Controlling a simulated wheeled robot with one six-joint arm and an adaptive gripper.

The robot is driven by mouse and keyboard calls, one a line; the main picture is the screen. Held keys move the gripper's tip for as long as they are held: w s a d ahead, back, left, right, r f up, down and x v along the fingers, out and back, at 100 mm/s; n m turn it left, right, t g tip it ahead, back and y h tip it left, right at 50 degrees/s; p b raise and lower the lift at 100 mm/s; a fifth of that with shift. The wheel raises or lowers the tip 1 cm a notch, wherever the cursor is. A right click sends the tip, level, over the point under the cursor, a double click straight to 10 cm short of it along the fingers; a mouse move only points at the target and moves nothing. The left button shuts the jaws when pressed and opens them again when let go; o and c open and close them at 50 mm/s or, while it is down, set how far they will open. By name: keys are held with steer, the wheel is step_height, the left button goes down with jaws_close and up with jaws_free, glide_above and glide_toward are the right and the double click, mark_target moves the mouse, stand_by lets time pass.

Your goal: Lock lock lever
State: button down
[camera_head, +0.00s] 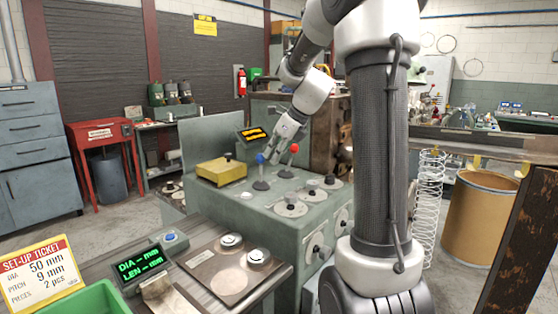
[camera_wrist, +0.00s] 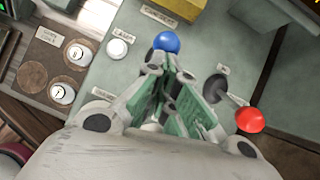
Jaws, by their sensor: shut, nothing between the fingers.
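Two levers stand on the grey-green machine top. One has a blue ball knob (camera_head: 260,158) and stands nearly upright; the blue knob is also in the wrist view (camera_wrist: 166,42). The other has a red ball knob (camera_head: 294,148); in the wrist view its dark stem leans down-right to the red knob (camera_wrist: 250,120). I cannot read clearly which is labelled lock. My gripper (camera_head: 269,149) is shut and empty. In the wrist view its fingertips (camera_wrist: 170,68) are close beside the blue knob; I cannot tell whether they touch. The blue lever's stem is hidden there.
A yellow box (camera_head: 221,170) sits left of the levers. Several round dials (camera_head: 290,208) are to the front and right. A panel with a green display (camera_head: 141,263) and a board with two white-topped cylinders (camera_head: 231,241) are in front. A spring (camera_head: 429,200) stands at right.

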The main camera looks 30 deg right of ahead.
steer(key=shift+w+a+r+g+h, duration=0.15)
steer(key=shift+w+a+g, duration=0.1)
steer(key=shift+w+g, duration=0.35)
steer(key=shift+w+a+r+g+h, duration=0.1)
steer(key=shift+w+a+g+h, duration=0.15)
steer(key=shift+w, duration=0.5)
steer(key=shift+w+a+r+g+h, duration=0.15)
steer(key=shift+w+a+g, duration=0.1)
steer(key=shift+w+g, duration=0.35)
steer(key=shift+w, duration=0.1)
steer(key=shift+d+t, duration=0.1)
steer(key=shift+t, duration=0.15)
steer(key=shift+s+d+r, duration=0.15)
steer(key=shift+s+r, duration=0.1)
steer(key=s+v, duration=0.1)
steer(key=v, duration=1.1)
steer(key=shift+d, duration=0.4)
steer(key=shift+f, duration=0.1)
